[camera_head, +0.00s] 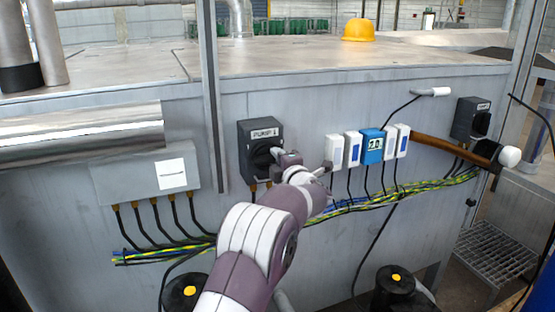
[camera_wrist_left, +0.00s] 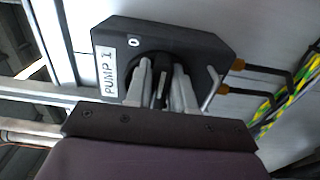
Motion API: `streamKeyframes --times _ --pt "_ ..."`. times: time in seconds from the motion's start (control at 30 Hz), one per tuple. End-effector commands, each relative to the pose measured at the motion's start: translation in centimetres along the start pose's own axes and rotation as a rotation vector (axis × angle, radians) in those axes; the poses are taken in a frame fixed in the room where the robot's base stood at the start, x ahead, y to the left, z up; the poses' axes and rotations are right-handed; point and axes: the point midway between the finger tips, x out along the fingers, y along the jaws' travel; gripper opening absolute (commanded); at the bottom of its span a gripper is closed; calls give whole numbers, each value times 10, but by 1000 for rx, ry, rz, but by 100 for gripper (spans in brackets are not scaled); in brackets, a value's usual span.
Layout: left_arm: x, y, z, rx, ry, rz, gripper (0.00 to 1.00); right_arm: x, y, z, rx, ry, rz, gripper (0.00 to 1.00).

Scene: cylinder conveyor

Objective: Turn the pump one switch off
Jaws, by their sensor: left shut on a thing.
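The pump one switch is a dark grey box (camera_head: 259,137) labelled "PUMP 1" on the front of the grey metal cabinet. Its black rotary knob is partly hidden by my gripper in the head view. My left gripper (camera_head: 280,158) is at the knob, coming from the lower right. In the left wrist view, the switch box (camera_wrist_left: 195,42) fills the upper middle, and the fingers of my left gripper (camera_wrist_left: 161,90) stand on both sides of the knob's black handle (camera_wrist_left: 161,72), shut on it. My right gripper is not in view.
White modules (camera_head: 334,151) and a blue module (camera_head: 372,147) sit right of the switch. A second dark switch box (camera_head: 470,119) is at the far right. Cables (camera_head: 345,207) run below. A yellow helmet (camera_head: 359,30) rests on top.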

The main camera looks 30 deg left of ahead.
Motion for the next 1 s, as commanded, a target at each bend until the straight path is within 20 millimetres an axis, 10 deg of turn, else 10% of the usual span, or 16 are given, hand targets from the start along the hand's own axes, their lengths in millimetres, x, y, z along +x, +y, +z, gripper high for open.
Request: streamKeyframes --times 0.1,0.47,1.0 --pt "0 -1 0 3 -1 -1 44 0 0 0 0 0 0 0" --pt "-7 -2 1 0 -2 -1 44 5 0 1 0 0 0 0" --pt "-120 -3 1 1 -2 0 44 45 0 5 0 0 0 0"
